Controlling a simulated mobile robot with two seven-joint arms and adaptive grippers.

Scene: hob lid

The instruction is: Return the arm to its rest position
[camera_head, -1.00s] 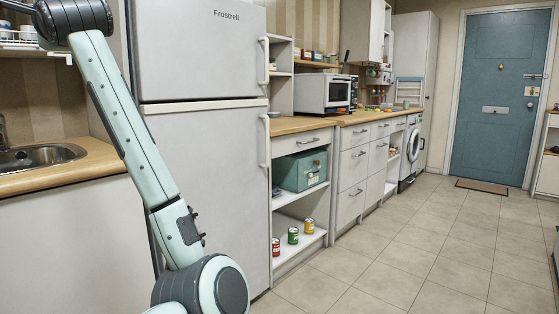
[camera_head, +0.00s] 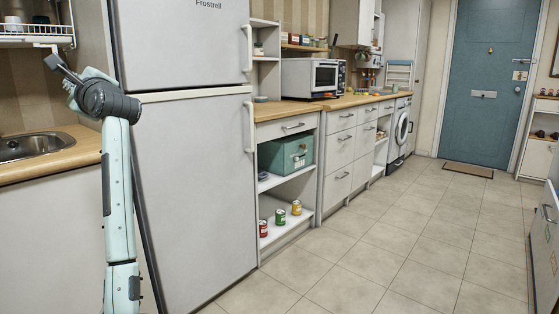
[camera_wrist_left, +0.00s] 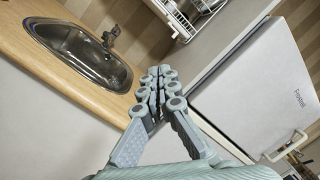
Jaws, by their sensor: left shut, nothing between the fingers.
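My left arm rises on the left of the head view, in front of the fridge's left edge. It bends at a dark joint near the top. My right gripper is in neither view.
The fridge (camera_head: 190,180) stands close to my left arm. The sink (camera_head: 35,146) and its wooden counter (camera_head: 85,150) are at left, below a dish rack (camera_head: 35,32). An open shelf holds a green box (camera_head: 287,154) and several cans. The tiled floor (camera_head: 400,240) is clear.

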